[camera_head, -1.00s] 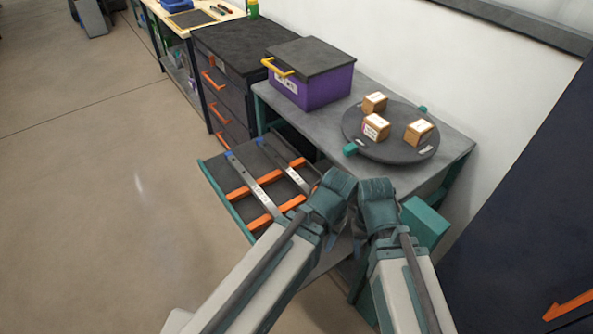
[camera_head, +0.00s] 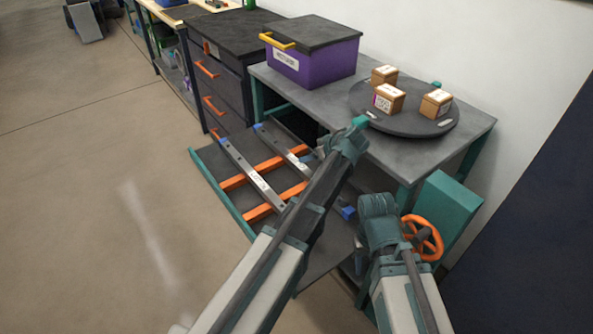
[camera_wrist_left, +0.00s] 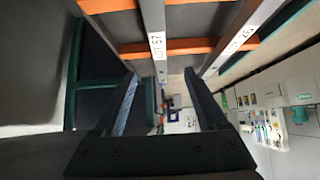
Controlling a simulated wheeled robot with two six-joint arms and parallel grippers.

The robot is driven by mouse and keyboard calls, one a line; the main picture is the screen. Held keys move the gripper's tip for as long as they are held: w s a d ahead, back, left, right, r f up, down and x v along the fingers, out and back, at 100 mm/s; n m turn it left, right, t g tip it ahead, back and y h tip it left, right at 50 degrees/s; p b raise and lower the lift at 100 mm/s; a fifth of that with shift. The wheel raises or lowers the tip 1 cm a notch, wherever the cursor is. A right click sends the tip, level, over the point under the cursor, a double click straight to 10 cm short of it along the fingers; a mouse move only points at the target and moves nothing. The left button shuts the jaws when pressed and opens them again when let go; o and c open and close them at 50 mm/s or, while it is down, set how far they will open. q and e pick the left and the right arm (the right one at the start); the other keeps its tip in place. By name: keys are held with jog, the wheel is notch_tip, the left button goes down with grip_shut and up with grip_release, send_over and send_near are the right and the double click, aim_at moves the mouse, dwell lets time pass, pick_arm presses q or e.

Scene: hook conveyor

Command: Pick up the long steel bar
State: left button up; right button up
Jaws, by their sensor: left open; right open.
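Two steel bars lie side by side across orange rails (camera_head: 235,183) on a dark low shelf. The left bar (camera_head: 240,163) shows for more of its length; the right bar (camera_head: 280,146) runs behind my left arm, so I cannot compare their full lengths. Both carry white labels. In the left wrist view, one labelled bar (camera_wrist_left: 153,20) points toward the gap between my open left fingers (camera_wrist_left: 163,85), and the other bar (camera_wrist_left: 238,35) lies to its right. My left gripper (camera_head: 345,145) is above the shelf's right side, fingers mostly hidden. My right gripper (camera_head: 362,240) is open and empty.
A grey table (camera_head: 300,85) stands behind, with a purple box (camera_head: 315,65) and a dark round turntable (camera_head: 405,122) bearing small cartons (camera_head: 388,98). An orange handwheel (camera_head: 425,238) is beside my right arm. The floor at left (camera_head: 90,210) is clear.

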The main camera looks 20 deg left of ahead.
pick_arm(q)
jog(key=b, duration=0.6)
send_near(297, 162)
jog(key=x, duration=0.4)
jog(key=shift+a, duration=0.2)
jog(key=shift+w+a+f, duration=0.25)
jog(key=shift+a, duration=0.15)
jog(key=b+x, duration=0.4)
jog(key=x, duration=0.1)
jog(key=shift+d+f, duration=0.2)
jog(key=shift+d, duration=0.1)
jog(key=shift+w+a, duration=0.1)
jog(key=shift+a, duration=0.05)
grip_shut()
